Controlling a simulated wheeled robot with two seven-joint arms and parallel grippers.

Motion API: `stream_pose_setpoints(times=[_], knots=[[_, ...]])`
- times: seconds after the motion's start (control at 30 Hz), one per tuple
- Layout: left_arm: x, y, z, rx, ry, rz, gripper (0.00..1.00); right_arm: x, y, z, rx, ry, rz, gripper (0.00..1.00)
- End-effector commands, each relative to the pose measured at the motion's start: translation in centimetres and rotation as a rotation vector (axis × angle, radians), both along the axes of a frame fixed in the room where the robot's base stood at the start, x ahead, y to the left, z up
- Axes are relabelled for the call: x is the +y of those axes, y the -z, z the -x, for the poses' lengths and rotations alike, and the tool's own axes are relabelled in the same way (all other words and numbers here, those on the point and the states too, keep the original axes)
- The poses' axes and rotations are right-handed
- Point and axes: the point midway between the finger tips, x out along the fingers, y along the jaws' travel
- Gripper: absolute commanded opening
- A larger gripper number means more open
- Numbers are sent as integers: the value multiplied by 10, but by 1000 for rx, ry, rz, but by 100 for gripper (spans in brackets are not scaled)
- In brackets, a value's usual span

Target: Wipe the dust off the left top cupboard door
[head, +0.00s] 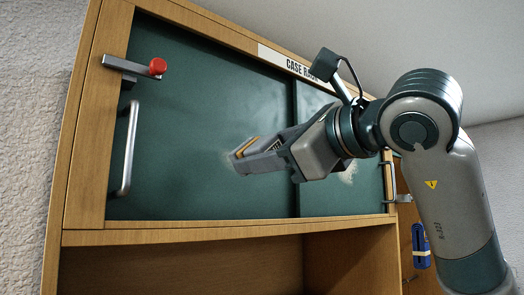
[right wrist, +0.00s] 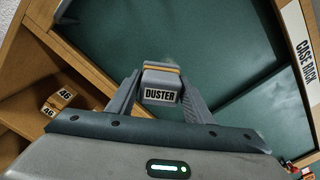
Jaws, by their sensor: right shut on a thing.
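The left top cupboard door (head: 190,110) is a dark green panel in a wooden frame, shut, with a metal handle (head: 126,150) at its left. A pale dusty smudge shows beside the duster. My right gripper (head: 250,156) is shut on the duster, which lies at the door's lower middle, at or very near its surface. In the right wrist view the duster (right wrist: 161,84) is a grey block with an orange band and a "DUSTER" label, between both fingers. The gripper hides part of the door. My left gripper is out of view.
A latch with a red knob (head: 158,66) juts out at the upper left. The right door (head: 312,105) carries another pale patch (head: 349,172), partly behind my arm. A "CASE RACK" sign (head: 301,69) is above. Boxes marked 46 (right wrist: 66,94) sit on an open shelf below.

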Motion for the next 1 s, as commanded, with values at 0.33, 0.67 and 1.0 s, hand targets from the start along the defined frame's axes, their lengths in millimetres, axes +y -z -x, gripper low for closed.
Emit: stream_pose_setpoints(times=[0.33,0.67,1.0], knots=[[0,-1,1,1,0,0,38,1,0,-1,-1,-1,1,29],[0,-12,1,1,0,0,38,11,-2,-15,1,-3,1,29],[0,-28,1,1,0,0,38,28,-2,-39,0,-2,0,29]])
